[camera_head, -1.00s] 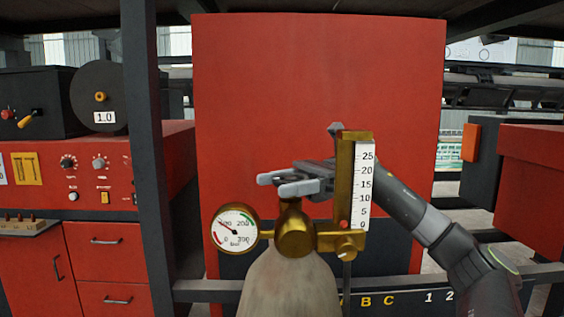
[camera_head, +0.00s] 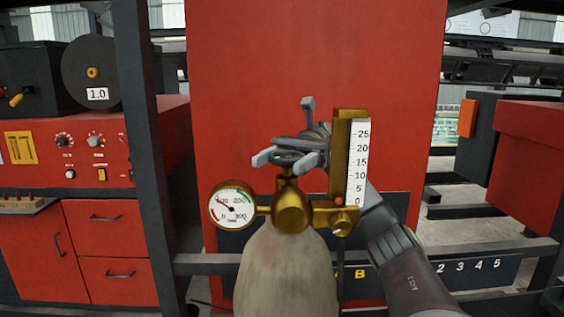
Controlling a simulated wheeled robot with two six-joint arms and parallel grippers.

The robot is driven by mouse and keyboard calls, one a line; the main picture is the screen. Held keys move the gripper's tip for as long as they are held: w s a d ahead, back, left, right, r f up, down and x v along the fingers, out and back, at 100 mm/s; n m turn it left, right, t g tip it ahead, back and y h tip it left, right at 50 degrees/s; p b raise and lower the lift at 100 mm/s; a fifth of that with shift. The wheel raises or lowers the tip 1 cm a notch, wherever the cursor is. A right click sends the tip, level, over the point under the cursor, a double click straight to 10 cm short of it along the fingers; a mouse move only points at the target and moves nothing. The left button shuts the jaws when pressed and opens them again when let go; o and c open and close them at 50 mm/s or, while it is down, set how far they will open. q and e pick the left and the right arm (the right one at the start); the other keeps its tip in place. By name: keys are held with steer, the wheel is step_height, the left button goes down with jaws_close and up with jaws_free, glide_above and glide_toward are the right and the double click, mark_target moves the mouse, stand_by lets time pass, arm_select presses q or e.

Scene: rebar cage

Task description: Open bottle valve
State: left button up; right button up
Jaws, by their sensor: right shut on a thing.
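A grey gas bottle (camera_head: 286,275) stands upright in the lower middle of the head view. A brass valve body (camera_head: 291,212) sits on its top, with a dark round handwheel (camera_head: 287,157) above it. A round pressure gauge (camera_head: 232,206) is on the left of the valve, and a brass flow meter (camera_head: 352,160) with a white scale is on the right. My right gripper (camera_head: 287,158) reaches in from behind the flow meter and is shut on the handwheel, a finger on either side. The flow meter hides part of my right wrist. My left gripper is not in view.
A large red panel (camera_head: 312,60) stands behind the bottle. A dark upright post (camera_head: 146,150) is on the left, beside a red cabinet (camera_head: 104,242) with drawers. A red box (camera_head: 540,160) is at the right. A horizontal rail with numbers (camera_head: 470,270) runs behind the bottle.

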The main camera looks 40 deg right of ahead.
mark_target(282, 158)
steer(key=shift+r, duration=0.15)
steer(key=o, duration=1)
steer(key=shift+c, duration=0.2)
steer(key=shift+r+b, duration=0.35)
steer(key=shift+r, duration=0.1)
step_height(282, 158, up, 7)
steer(key=shift+b, duration=0.95)
steer(key=shift+r, duration=1)
steer(key=shift+d+f, duration=0.1)
